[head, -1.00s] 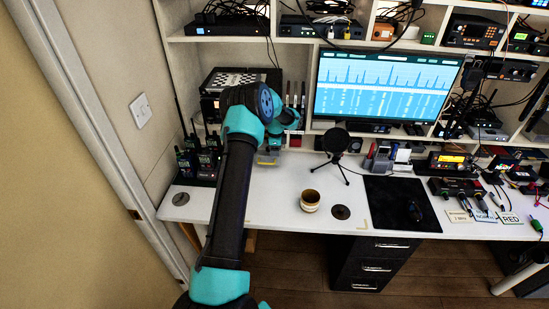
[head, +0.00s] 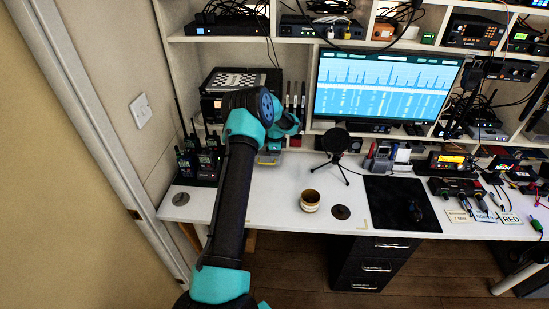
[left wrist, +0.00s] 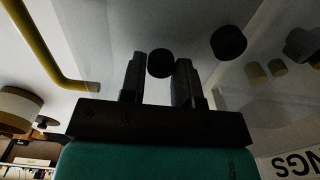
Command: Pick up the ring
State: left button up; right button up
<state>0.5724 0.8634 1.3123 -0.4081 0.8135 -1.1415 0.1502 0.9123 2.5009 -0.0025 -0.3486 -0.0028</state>
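I cannot make out a ring for certain in either view. My left gripper shows in the left wrist view (left wrist: 160,75) with its two dark fingers apart. A small black round piece (left wrist: 160,64) appears in the gap between the fingers; I cannot tell whether they touch it. A second black round piece (left wrist: 229,42) is to the right. In the head view my left wrist is low at the back left of the desk, and its fingers are mostly hidden by the arm. My right gripper is not in view.
A yellow bar (left wrist: 45,50) runs close by on the left, and clear panels are around the fingers. A striped cup (head: 310,201) and a small black tripod (head: 332,161) stand on the white desk (head: 270,205). Handheld radios (head: 200,160) stand at the left. The front desk area is mostly clear.

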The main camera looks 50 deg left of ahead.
pick_arm(q)
jog(key=c, duration=0.4)
jog(key=shift+r, duration=0.15)
jog(key=shift+c, duration=0.2)
notch_tip(320, 180, up, 18)
dwell(0.3)
dwell(0.4)
